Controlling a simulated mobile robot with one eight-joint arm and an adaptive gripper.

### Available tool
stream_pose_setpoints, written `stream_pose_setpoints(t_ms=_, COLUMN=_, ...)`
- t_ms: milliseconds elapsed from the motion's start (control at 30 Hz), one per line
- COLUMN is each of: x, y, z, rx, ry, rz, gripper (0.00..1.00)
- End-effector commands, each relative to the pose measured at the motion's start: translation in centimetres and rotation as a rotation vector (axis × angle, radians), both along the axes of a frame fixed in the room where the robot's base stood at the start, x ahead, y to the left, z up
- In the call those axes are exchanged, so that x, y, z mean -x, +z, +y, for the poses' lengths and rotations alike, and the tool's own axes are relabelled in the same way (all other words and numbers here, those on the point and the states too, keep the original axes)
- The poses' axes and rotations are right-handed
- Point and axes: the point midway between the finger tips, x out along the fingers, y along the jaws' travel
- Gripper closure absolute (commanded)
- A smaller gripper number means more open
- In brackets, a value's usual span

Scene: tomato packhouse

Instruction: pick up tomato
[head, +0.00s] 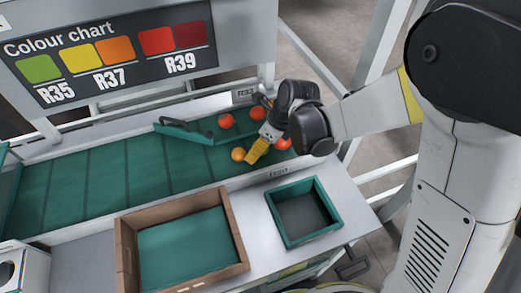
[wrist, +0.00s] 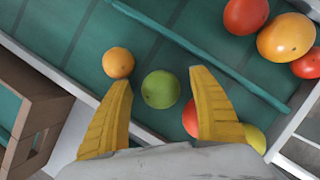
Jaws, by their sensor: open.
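My gripper (head: 254,158) is open over the right end of the green conveyor belt (head: 100,180). In the wrist view its two yellow fingers (wrist: 160,76) stand apart, with a green tomato (wrist: 160,90) in the gap between them. An orange tomato (wrist: 118,63) lies just beyond the left fingertip; the head view also shows it (head: 238,154). A red tomato (wrist: 189,118) is partly hidden by the right finger. A yellow tomato (wrist: 255,138) lies to the right of that finger. The green tomato is hidden in the head view.
A teal bar (wrist: 200,55) crosses the belt beyond the fingers. Past it lie two red tomatoes (wrist: 245,15) and an orange-yellow one (wrist: 286,37). A brown-walled box (head: 128,262) and a small teal crate (head: 275,221) stand in front of the belt. A colour chart hangs behind.

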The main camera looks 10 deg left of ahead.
Motion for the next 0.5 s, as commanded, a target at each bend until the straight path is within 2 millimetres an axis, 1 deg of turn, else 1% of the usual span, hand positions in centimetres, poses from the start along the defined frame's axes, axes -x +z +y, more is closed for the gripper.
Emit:
stream_pose_setpoints(t_ms=33, x=-0.03, y=-0.38, z=0.11, rx=0.0, ry=0.001, rz=0.0, gripper=0.29)
stream_pose_setpoints(t_ms=200, x=-0.02, y=-0.25, z=0.12, rx=0.0, ry=0.0, rz=0.0, gripper=0.29)
stream_pose_setpoints(t_ms=233, x=-0.02, y=-0.25, z=0.12, rx=0.0, ry=0.0, rz=0.0, gripper=0.31)
stream_pose_setpoints(t_ms=267, x=-0.01, y=-0.25, z=0.11, rx=0.0, ry=0.0, rz=0.0, gripper=0.4)
stream_pose_setpoints(t_ms=300, x=-0.02, y=-0.25, z=0.11, rx=0.0, ry=0.0, rz=0.0, gripper=0.52)
stream_pose_setpoints(t_ms=367, x=-0.02, y=-0.24, z=0.1, rx=0.0, ry=0.001, rz=0.0, gripper=0.71)
stream_pose_setpoints(t_ms=500, x=-0.02, y=-0.24, z=0.1, rx=0.0, ry=0.001, rz=0.0, gripper=0.72)
